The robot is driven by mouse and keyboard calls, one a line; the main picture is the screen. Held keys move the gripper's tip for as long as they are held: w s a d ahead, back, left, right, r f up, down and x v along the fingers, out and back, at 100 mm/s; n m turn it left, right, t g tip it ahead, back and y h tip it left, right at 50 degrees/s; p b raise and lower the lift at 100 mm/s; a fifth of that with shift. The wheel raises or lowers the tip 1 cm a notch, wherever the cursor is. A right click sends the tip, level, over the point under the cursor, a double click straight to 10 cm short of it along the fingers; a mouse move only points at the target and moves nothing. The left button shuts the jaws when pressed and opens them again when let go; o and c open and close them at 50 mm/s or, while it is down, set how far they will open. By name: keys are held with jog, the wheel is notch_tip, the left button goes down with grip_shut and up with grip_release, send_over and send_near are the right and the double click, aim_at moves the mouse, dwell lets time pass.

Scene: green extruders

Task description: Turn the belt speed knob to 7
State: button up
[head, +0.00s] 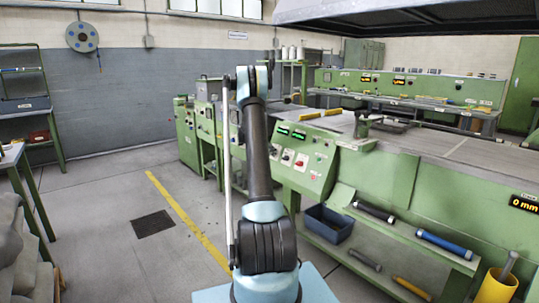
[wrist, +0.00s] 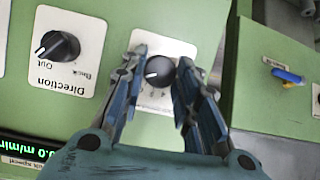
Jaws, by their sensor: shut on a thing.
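In the wrist view my gripper (wrist: 160,85) has its two blue fingers on either side of a black round knob (wrist: 160,71), closed on it. The knob has a white pointer line, which points to the left in this upside-down view. It sits on a white plate (wrist: 182,47) whose name and most scale marks are hidden by the fingers, so I cannot read its setting. In the head view the green control panel (head: 318,172) stands beyond my arm, and my gripper is hidden there.
A black Direction knob (wrist: 58,46) sits beside the held one, on its own plate marked Out and Back. A green m/min display (wrist: 22,147) is partly cut off. A blue-handled valve (wrist: 287,76) is at the right. A blue bin (head: 328,224) stands below the panel.

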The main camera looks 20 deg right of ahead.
dwell(0.4)
jog(key=o, duration=1.1)
jog(key=v, duration=1.2)
jog(key=shift+f, duration=0.1)
